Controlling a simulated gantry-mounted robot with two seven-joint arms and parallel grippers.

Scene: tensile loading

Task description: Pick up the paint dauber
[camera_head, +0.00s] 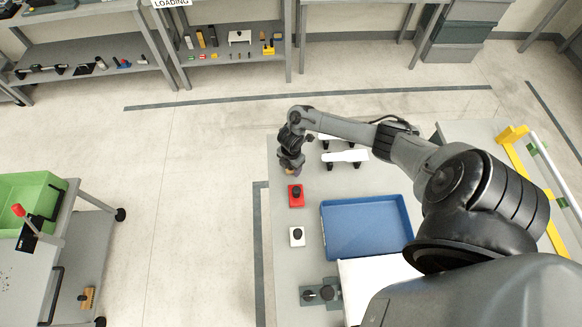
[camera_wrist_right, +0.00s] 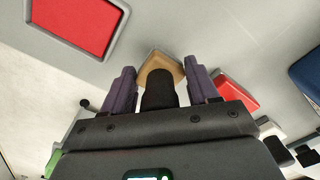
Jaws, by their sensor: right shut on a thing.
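The paint dauber shows in the right wrist view as a tan block (camera_wrist_right: 165,64) with a black round handle (camera_wrist_right: 160,90). I cannot tell whether the dauber touches the table. My left gripper is not in view.
On the grey table (camera_head: 283,272), a red block (camera_head: 296,201) and a white block (camera_head: 297,242), each with a black knob, stand near the left edge. A blue tray (camera_head: 365,228) lies right of them. White-topped tools (camera_head: 345,156) lie beyond the tray. A green bin (camera_head: 45,186) stands on a cart left.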

